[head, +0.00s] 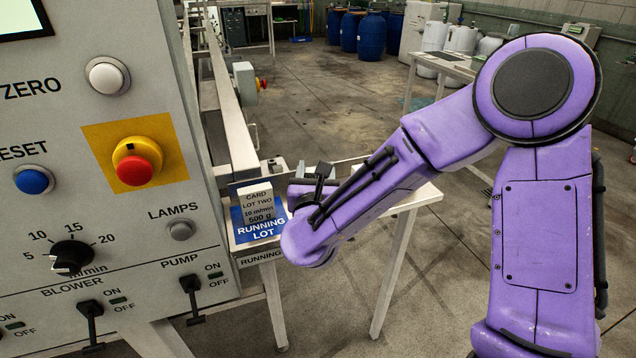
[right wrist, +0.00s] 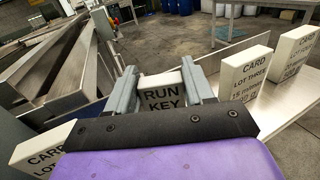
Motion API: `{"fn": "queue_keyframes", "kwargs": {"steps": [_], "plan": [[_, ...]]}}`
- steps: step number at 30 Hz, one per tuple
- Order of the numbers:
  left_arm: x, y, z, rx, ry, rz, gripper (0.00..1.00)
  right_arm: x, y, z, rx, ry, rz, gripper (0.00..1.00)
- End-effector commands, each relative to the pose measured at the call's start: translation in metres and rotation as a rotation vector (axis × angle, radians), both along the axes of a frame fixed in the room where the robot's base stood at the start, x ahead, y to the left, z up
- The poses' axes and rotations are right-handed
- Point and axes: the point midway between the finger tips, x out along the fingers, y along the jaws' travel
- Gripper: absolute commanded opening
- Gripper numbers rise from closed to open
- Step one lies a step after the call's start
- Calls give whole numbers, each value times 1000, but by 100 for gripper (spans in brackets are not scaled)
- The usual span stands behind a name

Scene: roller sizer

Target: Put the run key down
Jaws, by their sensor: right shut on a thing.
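My right gripper (head: 308,186) is over the small white table beside the control panel. In the right wrist view its two grey fingers (right wrist: 160,72) are shut on the run key (right wrist: 160,98), a pale block lettered RUN KEY. I cannot tell from these frames whether the key touches a surface below. In the head view my wrist and fingers hide the key. My left gripper is in neither view.
A lot two card (head: 257,205) stands at the blue RUNNING LOT plate (head: 262,231). In the right wrist view, a lot three card (right wrist: 237,83) and another card (right wrist: 294,52) stand on the white table (right wrist: 283,112). The control panel (head: 110,205) fills the left.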

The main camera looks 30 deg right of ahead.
Motion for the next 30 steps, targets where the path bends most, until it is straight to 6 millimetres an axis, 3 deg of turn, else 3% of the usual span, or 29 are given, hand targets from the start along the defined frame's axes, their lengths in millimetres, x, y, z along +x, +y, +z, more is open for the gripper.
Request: {"fn": "queue_keyframes", "kwargs": {"steps": [9, 21, 22, 24, 30], "plan": [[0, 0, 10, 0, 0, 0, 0, 8, -7, -41, -2, 2, 2, 18], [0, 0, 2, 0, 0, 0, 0, 8, -7, -49, 1, -2, 1, 18], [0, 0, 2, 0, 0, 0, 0, 8, -7, -48, 1, -2, 1, 56], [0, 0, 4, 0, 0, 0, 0, 8, -7, -47, 0, -1, 1, 78], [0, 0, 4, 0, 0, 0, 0, 8, -7, -47, 0, -1, 1, 78]]}}
